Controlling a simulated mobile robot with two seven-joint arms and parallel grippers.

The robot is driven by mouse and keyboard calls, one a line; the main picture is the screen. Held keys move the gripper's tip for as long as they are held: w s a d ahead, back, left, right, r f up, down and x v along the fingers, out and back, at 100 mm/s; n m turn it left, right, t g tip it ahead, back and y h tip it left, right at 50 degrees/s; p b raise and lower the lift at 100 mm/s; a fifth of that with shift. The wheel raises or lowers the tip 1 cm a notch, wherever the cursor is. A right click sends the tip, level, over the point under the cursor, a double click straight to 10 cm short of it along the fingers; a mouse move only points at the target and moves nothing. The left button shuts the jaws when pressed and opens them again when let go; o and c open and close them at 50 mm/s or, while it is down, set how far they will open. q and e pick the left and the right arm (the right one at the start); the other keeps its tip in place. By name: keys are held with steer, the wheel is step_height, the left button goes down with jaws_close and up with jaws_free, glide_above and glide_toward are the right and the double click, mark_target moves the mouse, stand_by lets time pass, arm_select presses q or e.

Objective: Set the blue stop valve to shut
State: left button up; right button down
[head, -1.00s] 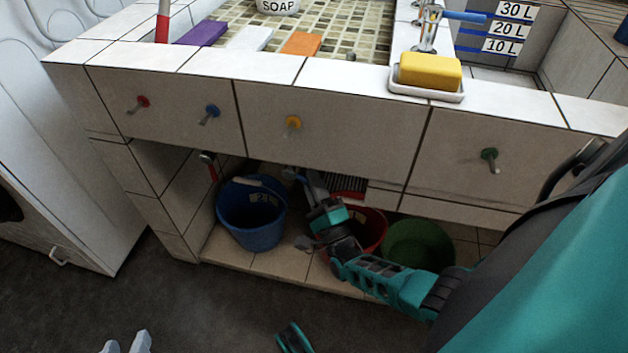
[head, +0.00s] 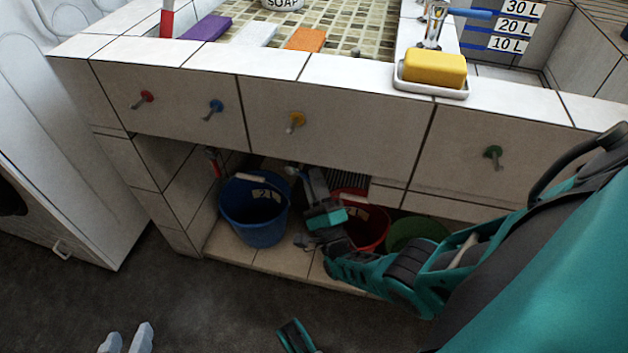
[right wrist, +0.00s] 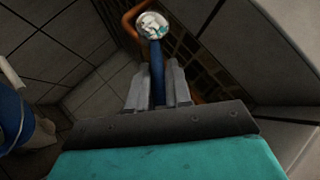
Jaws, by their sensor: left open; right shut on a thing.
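The blue stop valve shows in the right wrist view as a blue lever (right wrist: 157,72) below a round whitish metal end, beside a copper-coloured pipe. My right gripper (right wrist: 158,84) is shut on this lever, one finger on each side. In the head view my right gripper (head: 298,173) reaches under the sink front, above the buckets. There the valve is mostly hidden by the gripper and the panel, and its exact setting cannot be told. My left gripper (head: 126,340) is open and empty at the bottom left, over the dark floor.
A blue bucket (head: 255,225), a red bucket (head: 373,232) and a green basin (head: 418,232) stand on the shelf below. A red lever (head: 214,163) is to the left. The tiled front panel (head: 345,135) carries coloured knobs and overhangs my right gripper.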

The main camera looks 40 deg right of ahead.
steer(key=c, duration=1.2)
jaws_free()
steer(key=shift+o, duration=0.2)
steer(key=shift+s+d+r+n+y, duration=0.1)
steer(key=shift+s+r+n+y, duration=0.05)
steer(key=shift+n+y, duration=0.35)
